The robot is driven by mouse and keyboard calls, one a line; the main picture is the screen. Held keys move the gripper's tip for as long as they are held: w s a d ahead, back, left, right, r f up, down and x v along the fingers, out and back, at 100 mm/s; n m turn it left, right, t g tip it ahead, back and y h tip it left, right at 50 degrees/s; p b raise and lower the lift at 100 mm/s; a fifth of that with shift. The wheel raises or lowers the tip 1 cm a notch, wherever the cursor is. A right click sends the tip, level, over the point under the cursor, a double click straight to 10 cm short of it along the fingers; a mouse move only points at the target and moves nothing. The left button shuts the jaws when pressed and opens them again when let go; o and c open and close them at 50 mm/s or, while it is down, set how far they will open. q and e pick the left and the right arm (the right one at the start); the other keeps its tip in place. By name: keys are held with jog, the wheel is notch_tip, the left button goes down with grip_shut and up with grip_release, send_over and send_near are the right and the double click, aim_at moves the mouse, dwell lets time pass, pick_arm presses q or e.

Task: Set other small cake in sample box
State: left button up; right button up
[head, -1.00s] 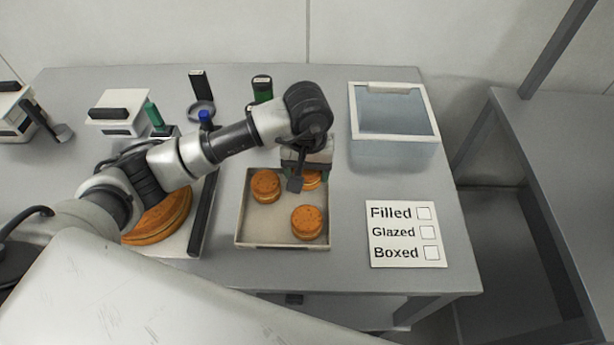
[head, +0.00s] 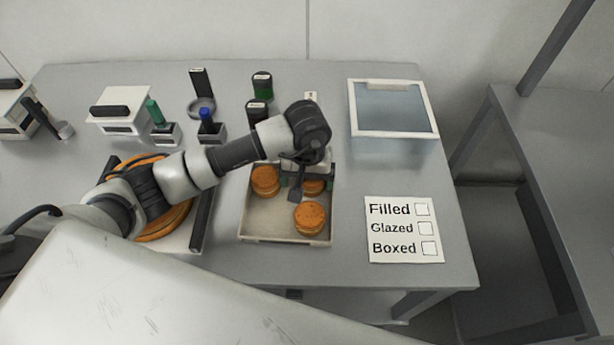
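Small round brown cakes sit in a shallow beige tray (head: 270,230): one at the back left (head: 265,180), one at the front (head: 310,218), and one at the back right (head: 315,187). My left gripper (head: 308,181) points down over the back right cake and partly hides it. Its fingers look spread to either side of that cake; contact cannot be made out. A clear box with a white rim (head: 432,110) stands behind and to the right; it may be the sample box, and I see no cake in it. My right gripper is not in view.
A card (head: 405,247) reading Filled, Glazed, Boxed lies right of the tray. Larger brown rounds (head: 170,225) lie at left under my arm. Table between tray and clear box is free.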

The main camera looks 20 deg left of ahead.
pick_arm(q)
jog(key=shift+r, duration=0.35)
notch_tip(320, 180, up, 11)
jog(key=b, duration=0.2)
jog(key=shift+f+b, duration=0.2)
jog(key=shift+b, duration=0.2)
jog(key=shift+r, duration=0.5)
